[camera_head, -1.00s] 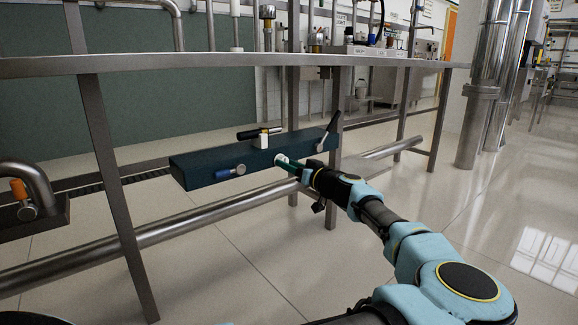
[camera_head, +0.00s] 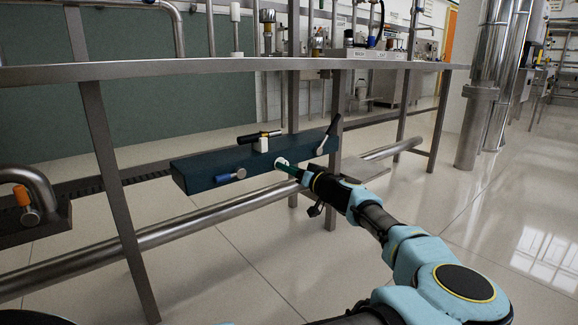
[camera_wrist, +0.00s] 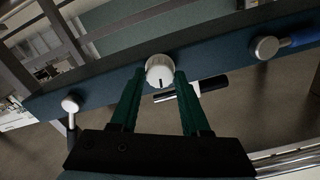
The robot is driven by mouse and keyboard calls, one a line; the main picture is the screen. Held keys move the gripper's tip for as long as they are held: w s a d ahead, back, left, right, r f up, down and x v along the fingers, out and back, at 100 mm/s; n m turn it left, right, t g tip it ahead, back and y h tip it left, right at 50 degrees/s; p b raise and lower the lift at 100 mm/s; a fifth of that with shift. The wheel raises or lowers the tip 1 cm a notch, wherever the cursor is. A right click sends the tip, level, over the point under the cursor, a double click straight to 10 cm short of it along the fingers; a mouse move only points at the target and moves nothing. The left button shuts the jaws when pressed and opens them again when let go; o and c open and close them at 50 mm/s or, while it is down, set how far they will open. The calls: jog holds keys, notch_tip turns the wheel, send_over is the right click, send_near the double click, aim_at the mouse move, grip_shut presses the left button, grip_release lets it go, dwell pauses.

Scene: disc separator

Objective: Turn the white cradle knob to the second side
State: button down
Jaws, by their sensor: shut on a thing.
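The white round knob (camera_wrist: 160,68) with a dark index line sits on the front of the dark blue box (camera_head: 205,172). In the wrist view it lies between the two green fingertips of my gripper (camera_wrist: 160,80), which is shut on it. In the head view the knob (camera_head: 281,161) shows just past the fingertips (camera_head: 287,165). In the wrist view the black cylinder (camera_wrist: 212,84) shows beyond the knob.
A metal knob with a blue grip (camera_head: 230,176) is on the box's left front, and a grey lever (camera_head: 328,136) at its right end. Table legs (camera_head: 118,200) and a low pipe (camera_head: 190,226) stand close by. The steel tabletop (camera_head: 220,66) is above.

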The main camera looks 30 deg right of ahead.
jog(key=shift+m+p, duration=6.1)
jog(key=shift+m, duration=1.7)
jog(key=shift+c, duration=1.9)
grip_release()
jog(key=s+d+p, duration=0.2)
jog(key=s, duration=0.8)
jog(key=shift+s, duration=0.3)
